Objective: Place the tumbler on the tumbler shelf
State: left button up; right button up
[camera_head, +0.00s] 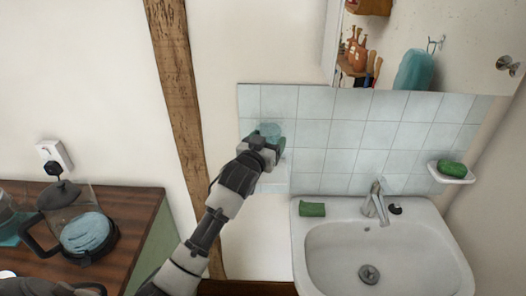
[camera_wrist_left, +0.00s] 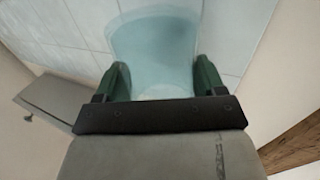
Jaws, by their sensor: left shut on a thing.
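My left gripper (camera_head: 268,146) is shut on a pale blue, see-through tumbler (camera_head: 270,130), held in front of the tiled wall left of the sink. In the left wrist view the tumbler (camera_wrist_left: 155,50) sits between the two dark green fingers of the gripper (camera_wrist_left: 160,85). A small pale ledge (camera_head: 274,179), which looks like the tumbler shelf, is on the wall just below the gripper, partly hidden by my arm. I cannot tell whether the tumbler touches anything besides the fingers. My right gripper is not in view.
The white sink (camera_head: 325,262) with its tap (camera_head: 376,203) is to the right, with a green block (camera_head: 312,210) on its rim. A soap dish (camera_head: 447,175) is further right. A mirror cabinet (camera_head: 470,50) hangs above. A wooden counter (camera_head: 140,210) with a glass pot (camera_head: 72,205) is left.

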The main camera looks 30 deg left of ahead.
pick_arm(q)
jog(key=shift+w+a+f, duration=0.2)
jog(key=shift+a+f, duration=0.25)
jog(key=shift+a, duration=0.3)
notch_tip(320, 180, down, 3)
jog(key=shift+f+p, duration=0.1)
jog(key=shift+p, duration=0.35)
jog(key=shift+f, duration=0.45)
jog(key=shift+f, duration=0.1)
jog(key=o, duration=1)
jog(key=shift+s, duration=0.15)
